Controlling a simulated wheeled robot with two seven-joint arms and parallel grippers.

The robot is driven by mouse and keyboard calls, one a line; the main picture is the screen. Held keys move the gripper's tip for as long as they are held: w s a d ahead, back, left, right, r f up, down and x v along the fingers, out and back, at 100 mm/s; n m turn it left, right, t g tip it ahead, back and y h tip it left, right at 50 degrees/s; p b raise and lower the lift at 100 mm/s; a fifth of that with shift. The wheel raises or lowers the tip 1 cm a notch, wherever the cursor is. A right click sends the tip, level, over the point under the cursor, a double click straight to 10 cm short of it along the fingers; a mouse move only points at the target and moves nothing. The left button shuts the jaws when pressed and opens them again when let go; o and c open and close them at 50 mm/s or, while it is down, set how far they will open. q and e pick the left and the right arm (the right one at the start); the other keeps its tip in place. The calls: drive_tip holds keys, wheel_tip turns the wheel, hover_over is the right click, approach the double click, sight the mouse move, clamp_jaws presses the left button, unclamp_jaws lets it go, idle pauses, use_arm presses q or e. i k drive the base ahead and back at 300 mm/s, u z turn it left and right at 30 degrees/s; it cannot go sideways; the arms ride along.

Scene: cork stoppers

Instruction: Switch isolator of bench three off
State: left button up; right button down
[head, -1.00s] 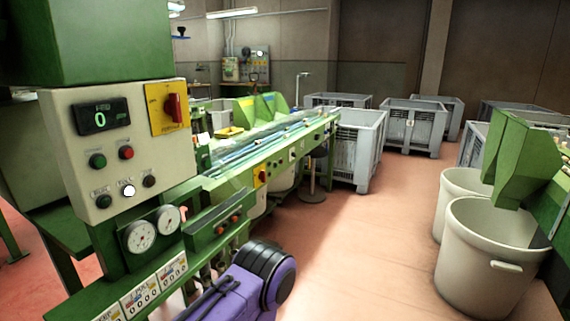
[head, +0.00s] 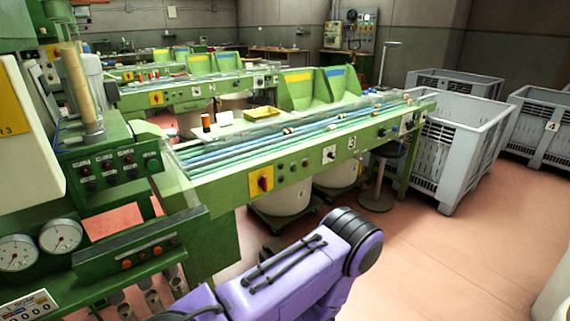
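The isolator (head: 262,181) is a red rotary handle on a yellow plate. It sits on the near front face of the green bench (head: 222,191) that carries a label with a 3 (head: 352,143). The handle looks roughly upright, but it is too small to tell its exact setting. One of my purple arms comes up from the bottom centre of the head view, below the isolator and apart from it in the picture. Neither gripper is in view.
A similar isolator (head: 156,98) is on the bench behind, labelled 2 (head: 211,88). A green machine with two gauges (head: 60,236) stands at the left. A stool (head: 376,195) and grey crates (head: 460,140) are at right. The reddish floor (head: 440,255) ahead right is clear.

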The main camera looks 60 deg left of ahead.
sight(262, 182)
drive_tip(key=u, duration=0.35)
drive_tip(key=i, duration=1)
drive_tip(key=u, duration=1.8)
drive_tip(key=i, duration=0.95)
drive_tip(key=u, duration=0.85)
